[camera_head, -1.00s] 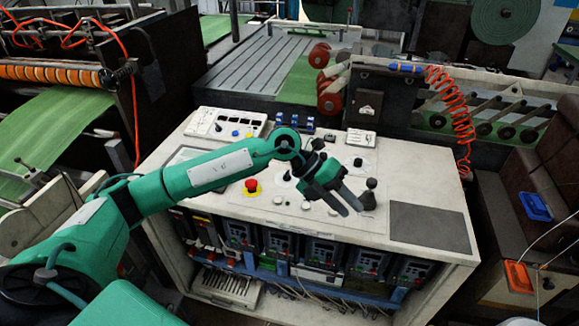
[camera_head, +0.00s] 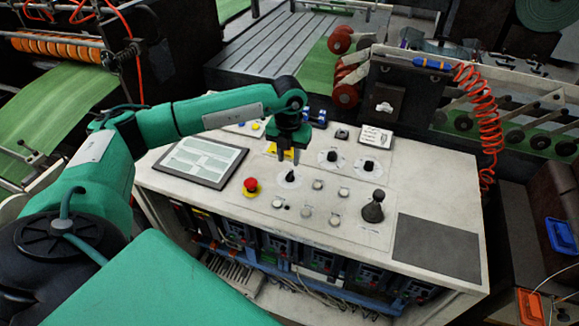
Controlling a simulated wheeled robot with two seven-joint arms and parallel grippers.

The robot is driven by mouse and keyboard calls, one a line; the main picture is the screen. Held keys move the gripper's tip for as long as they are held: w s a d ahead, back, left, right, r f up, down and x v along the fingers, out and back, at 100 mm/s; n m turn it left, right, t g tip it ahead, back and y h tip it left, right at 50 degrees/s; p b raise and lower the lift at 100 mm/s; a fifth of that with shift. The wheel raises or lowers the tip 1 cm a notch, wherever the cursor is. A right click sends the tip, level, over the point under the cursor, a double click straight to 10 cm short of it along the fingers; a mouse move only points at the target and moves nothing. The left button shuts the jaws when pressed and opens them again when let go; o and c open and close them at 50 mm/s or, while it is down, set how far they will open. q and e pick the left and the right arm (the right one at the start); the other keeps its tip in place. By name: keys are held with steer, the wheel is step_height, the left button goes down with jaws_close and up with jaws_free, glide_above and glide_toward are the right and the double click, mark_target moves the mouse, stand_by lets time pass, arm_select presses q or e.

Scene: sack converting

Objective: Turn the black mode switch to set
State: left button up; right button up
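Three black rotary knobs on round white plates show on the white console top: a front left knob (camera_head: 291,176), a middle knob (camera_head: 332,156) and a right knob (camera_head: 368,166). Their labels are too small to read, so I cannot tell which is the mode switch or its setting. My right gripper is not in view.
A red stop button (camera_head: 251,186) sits left of the knobs. A tall black joystick (camera_head: 374,207) stands right of them, near a dark grey pad (camera_head: 437,246). Several small white buttons (camera_head: 318,185) lie between. A flat screen (camera_head: 202,160) lies at left.

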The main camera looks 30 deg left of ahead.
mark_target(289, 175)
arm_select(q)
step_height(289, 175, down, 5)
steer(key=shift+s+f+p, duration=0.1)
steer(key=shift+f+p, duration=0.1)
steer(key=shift+p, duration=0.6)
steer(key=shift+f, duration=0.5)
jaws_close()
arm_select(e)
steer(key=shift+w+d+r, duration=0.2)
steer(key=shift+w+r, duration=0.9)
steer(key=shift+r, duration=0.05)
